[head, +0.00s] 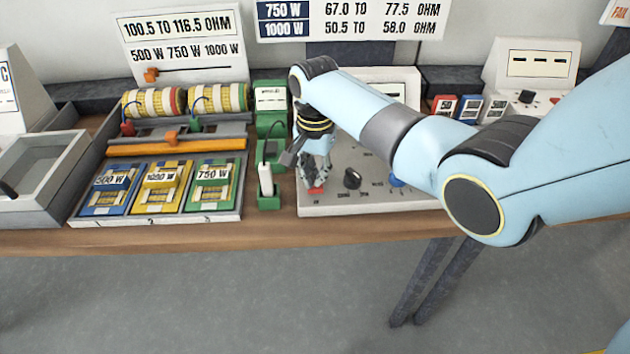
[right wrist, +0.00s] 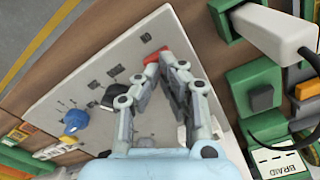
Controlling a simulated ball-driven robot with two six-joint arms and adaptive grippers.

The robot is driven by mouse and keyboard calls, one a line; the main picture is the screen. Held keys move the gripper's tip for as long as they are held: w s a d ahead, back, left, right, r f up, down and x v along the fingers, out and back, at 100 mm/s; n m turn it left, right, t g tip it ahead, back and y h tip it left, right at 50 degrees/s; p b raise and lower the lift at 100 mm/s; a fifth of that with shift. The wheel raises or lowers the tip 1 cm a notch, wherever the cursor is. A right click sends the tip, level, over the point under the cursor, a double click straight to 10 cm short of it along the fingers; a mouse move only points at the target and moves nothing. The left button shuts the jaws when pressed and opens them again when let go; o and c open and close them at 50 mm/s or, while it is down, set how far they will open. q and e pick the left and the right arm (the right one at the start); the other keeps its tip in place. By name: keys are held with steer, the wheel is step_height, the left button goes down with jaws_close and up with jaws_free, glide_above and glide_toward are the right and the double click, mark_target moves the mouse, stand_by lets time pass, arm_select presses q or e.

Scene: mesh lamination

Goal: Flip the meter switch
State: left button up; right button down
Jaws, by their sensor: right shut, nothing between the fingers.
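The meter (head: 375,208) is a pale box with a sloping panel near the table's front edge. Its panel (right wrist: 85,72) fills the middle of the right wrist view. A red switch (right wrist: 153,57) sits near one corner of the panel; in the head view the red switch (head: 316,190) shows just under my right fingertips. A black knob (head: 352,178) and a blue knob (head: 396,180) are farther right. My right gripper (head: 312,180) is shut and empty, pointing down at the red switch. In the right wrist view its fingertips (right wrist: 160,66) are beside the switch; contact is unclear. My left gripper is out of view.
A green stand (head: 268,200) with a white-handled tool stands close left of the meter. A tray (head: 165,218) of wattage cards and yellow coils is farther left. Small red and blue boxes (head: 468,108) stand behind right. My right arm covers part of the meter.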

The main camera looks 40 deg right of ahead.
steer(key=shift+s+f+b, duration=0.1)
steer(key=shift+f+b, duration=0.4)
steer(key=shift+f, duration=0.3)
stand_by(0.4)
step_height(320, 180, up, 5)
steer(key=p, duration=0.5)
steer(key=shift+p, duration=0.3)
steer(key=shift+r+p, duration=0.3)
steer(key=shift+r, duration=0.7)
